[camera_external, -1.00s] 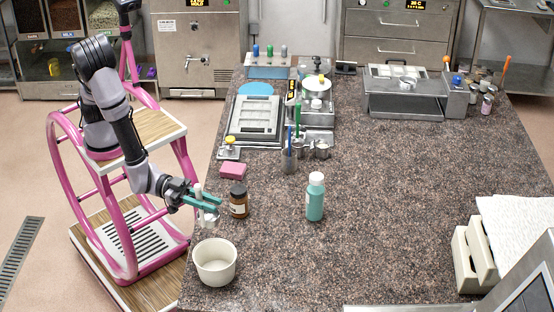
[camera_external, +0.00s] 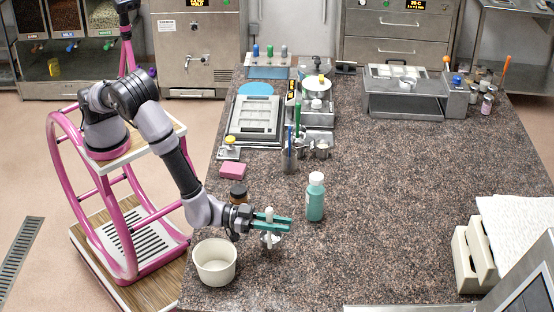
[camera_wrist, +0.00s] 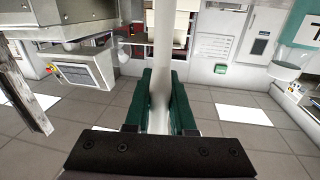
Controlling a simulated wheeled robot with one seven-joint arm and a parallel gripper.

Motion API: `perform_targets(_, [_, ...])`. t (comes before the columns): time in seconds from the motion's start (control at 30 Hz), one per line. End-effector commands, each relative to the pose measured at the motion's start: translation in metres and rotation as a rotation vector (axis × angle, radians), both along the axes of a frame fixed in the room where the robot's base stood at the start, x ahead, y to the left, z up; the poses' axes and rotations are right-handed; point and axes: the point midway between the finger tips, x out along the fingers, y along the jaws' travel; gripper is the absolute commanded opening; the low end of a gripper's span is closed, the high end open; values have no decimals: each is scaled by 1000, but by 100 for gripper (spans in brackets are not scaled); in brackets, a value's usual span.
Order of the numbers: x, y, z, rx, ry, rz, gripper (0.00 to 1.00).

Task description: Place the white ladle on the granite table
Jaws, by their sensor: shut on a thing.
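My gripper (camera_external: 272,222), with green fingers, is shut on the white ladle (camera_external: 269,216) over the near left part of the granite table (camera_external: 370,220). The ladle's pale handle stands upright between the fingers, and its lower end (camera_external: 270,240) shows just below them. I cannot tell whether that end touches the table. In the wrist view the white handle (camera_wrist: 163,55) runs up between the two green fingers (camera_wrist: 160,105).
A white bowl (camera_external: 215,264) stands left of the gripper. A pink block (camera_external: 232,171) lies farther back. The table's middle right is clear.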

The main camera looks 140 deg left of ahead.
Motion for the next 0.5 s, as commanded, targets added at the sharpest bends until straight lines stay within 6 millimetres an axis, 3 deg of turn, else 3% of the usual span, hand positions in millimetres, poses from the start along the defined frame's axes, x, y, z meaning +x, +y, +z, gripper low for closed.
perform_targets(0.23, [0,1,-32,0,1,0,0])
perform_targets(0.5, [0,0,-35,0,-1,0,0])
